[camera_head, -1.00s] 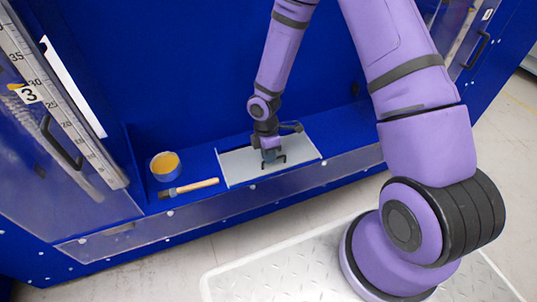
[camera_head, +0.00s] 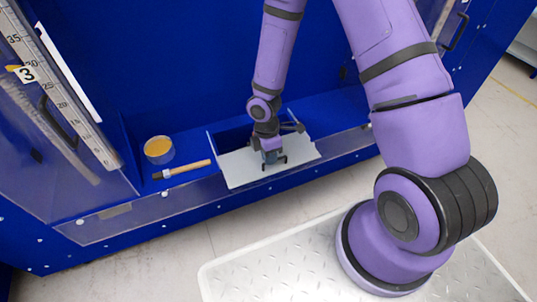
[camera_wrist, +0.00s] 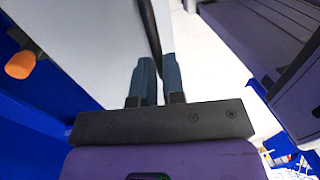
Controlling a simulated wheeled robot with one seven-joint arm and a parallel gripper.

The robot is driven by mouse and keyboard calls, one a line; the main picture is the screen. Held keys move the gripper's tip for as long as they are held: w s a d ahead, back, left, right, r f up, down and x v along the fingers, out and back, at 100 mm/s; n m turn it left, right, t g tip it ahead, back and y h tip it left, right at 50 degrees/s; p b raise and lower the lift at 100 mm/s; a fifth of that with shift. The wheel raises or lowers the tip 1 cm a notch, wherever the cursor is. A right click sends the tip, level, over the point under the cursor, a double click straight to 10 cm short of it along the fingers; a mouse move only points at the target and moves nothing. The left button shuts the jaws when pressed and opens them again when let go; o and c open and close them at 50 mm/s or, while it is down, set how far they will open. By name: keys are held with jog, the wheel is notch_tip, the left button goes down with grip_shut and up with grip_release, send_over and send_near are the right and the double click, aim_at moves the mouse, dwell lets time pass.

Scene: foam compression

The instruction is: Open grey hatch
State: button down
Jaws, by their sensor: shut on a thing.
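The grey hatch (camera_head: 240,172) is a flat light panel on the blue ledge in the head view. A dark blue opening (camera_head: 232,138) shows along its back edge, and its front edge overhangs the ledge's front. My gripper (camera_head: 271,157) is over the hatch, shut on its black handle (camera_head: 283,160). In the wrist view the two blue-grey fingers (camera_wrist: 158,78) close around the dark handle bar (camera_wrist: 151,28), with the hatch's pale surface (camera_wrist: 85,40) to the left. The fingers hide part of the handle.
A jar with yellow-orange contents (camera_head: 158,150) and a brush with a wooden handle (camera_head: 185,169) rest on the ledge left of the hatch. The brush's handle end shows orange in the wrist view (camera_wrist: 20,65). A ruler panel (camera_head: 60,90) stands at far left.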

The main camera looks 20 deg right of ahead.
jog(key=c, duration=1.2)
grip_release()
notch_tip(320, 180, up, 11)
jog(key=w, duration=0.2)
jog(key=shift+f, duration=0.2)
jog(key=shift+w, duration=0.1)
